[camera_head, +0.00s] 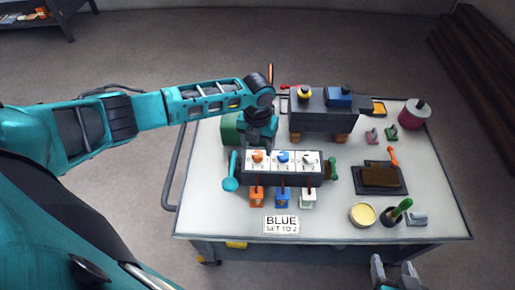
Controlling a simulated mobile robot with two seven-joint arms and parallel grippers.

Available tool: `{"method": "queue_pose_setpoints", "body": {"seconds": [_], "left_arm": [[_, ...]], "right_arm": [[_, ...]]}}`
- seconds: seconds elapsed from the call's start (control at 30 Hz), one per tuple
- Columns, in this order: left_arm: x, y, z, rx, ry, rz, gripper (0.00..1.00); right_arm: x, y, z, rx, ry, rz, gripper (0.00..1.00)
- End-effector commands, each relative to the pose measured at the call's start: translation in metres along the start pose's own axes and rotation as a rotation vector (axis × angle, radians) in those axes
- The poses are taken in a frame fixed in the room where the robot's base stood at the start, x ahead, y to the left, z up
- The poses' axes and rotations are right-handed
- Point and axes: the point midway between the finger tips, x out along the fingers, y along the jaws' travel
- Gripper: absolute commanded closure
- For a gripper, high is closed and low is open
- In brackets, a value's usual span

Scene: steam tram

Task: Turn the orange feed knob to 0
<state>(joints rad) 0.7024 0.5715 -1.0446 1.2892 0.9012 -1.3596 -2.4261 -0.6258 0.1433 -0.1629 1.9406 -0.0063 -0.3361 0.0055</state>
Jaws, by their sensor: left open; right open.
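The orange knob (258,156) is the leftmost of three knobs on a dark panel with white dial faces, beside a blue knob (283,156) and a white knob (308,158). The dial marks are too small to read. My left gripper (260,144) points down just above and behind the orange knob, jaws open; I cannot tell if it touches the knob. My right gripper (394,270) is open and empty at the bottom edge, in front of the table. A sign (281,225) reads "BLUE SET TO 2".
A dark steam-engine model (322,115) stands behind. A yellow-topped tin (362,215), dark cup and brown block (381,177) lie right.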

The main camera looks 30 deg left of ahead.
Motion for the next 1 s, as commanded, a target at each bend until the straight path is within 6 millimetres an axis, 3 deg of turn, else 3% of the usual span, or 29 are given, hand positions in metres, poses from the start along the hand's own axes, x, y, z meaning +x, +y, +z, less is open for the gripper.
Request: {"method": "queue_pose_setpoints", "body": {"seconds": [0.03, 0.2, 0.4, 0.6, 1.0], "left_arm": [[-0.016, 0.000, 0.001, 0.001, -0.005, -0.001, 0.38], [-0.053, 0.000, 0.001, 0.001, -0.003, 0.000, 0.38], [-0.083, 0.000, 0.000, 0.001, -0.002, -0.001, 0.38], [-0.093, 0.000, -0.001, 0.000, 0.001, 0.001, 0.38], [-0.092, 0.000, 0.000, 0.000, 0.001, 0.001, 0.38]], "right_arm": [[-0.003, 0.000, -0.004, 0.000, 0.000, 0.000, 0.37], [-0.005, 0.000, -0.008, 0.000, 0.000, 0.000, 0.37], [-0.007, 0.000, -0.010, 0.000, 0.000, 0.000, 0.37], [-0.007, 0.000, -0.011, 0.000, 0.000, 0.000, 0.37], [-0.007, 0.000, -0.011, 0.000, 0.000, 0.000, 0.37]]}}
